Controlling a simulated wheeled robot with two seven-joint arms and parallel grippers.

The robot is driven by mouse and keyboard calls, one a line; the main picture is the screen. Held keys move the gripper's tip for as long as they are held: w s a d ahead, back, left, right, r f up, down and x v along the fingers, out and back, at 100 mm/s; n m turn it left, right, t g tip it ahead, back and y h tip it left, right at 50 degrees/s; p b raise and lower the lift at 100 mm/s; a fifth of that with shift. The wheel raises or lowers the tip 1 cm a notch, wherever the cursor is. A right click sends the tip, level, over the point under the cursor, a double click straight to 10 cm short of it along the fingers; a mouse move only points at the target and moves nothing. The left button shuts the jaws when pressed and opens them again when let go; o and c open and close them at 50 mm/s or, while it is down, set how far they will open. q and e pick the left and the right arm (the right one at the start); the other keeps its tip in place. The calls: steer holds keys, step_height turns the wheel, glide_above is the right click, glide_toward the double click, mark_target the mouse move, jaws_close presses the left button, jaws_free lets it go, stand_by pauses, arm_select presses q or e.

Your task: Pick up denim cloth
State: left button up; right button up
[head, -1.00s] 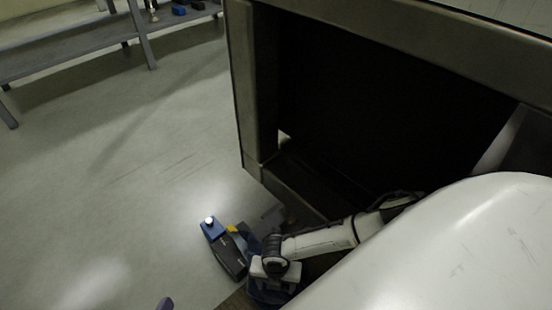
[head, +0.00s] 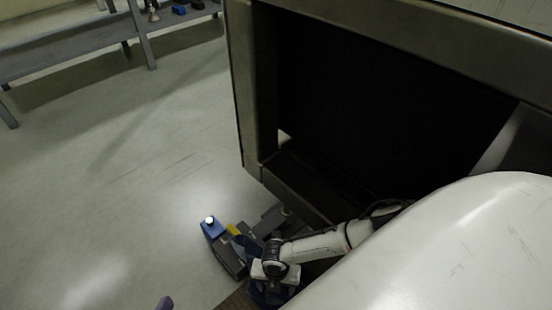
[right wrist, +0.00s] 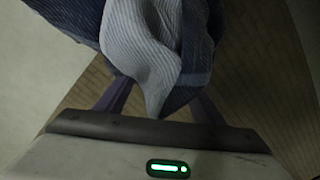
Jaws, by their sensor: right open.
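The denim cloth (right wrist: 145,40) is folded and bunched, dark blue with a paler striped part. In the right wrist view it fills the upper middle and hangs down between the fingers of my right gripper (right wrist: 160,100). The jaws are open, with the cloth between them; the cloth hides the fingertips. In the head view my right gripper (head: 272,270) is at the bottom centre, with a dark blue patch (head: 268,292) under it that looks like the cloth. A purple tip (head: 165,303) at the bottom edge may be a finger of my left gripper; its jaws are not visible.
A brown wooden surface (right wrist: 75,95) lies under the cloth. A blue box with a white knob (head: 211,229) and dark tool-like items (head: 233,263) lie just beyond my right gripper. A large dark cabinet (head: 250,100) stands behind. Open floor (head: 120,190) is on the left.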

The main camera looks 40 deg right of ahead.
steer(key=shift+f, duration=0.45)
steer(key=shift+c, duration=0.3)
steer(key=c, duration=0.7)
steer(key=shift+d, duration=0.4)
jaws_close()
steer(key=shift+w+a, duration=0.1)
